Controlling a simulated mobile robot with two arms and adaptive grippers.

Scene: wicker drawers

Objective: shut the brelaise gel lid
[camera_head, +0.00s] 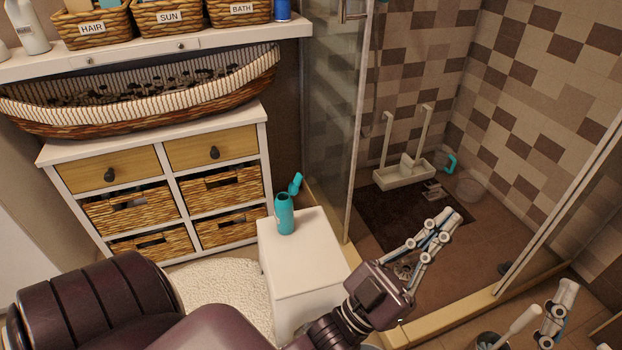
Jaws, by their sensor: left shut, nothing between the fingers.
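The teal gel bottle (285,217) stands upright on the white stool-like cabinet (305,258). Its lid (295,184) is open, tipped up and to the right above the bottle's top. My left gripper (444,218) is shut and empty, to the right of the bottle and apart from it, over the shower side. Its fingers point up and to the right in the picture. Part of my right gripper (566,295) shows at the bottom right edge. Too little of it shows to tell whether it is open.
A wicker drawer unit (158,215) stands behind and left of the bottle. A glass shower panel (335,120) rises behind the cabinet's right side. A white caddy (405,175) is in the shower. A pale rug (225,290) lies left of the cabinet.

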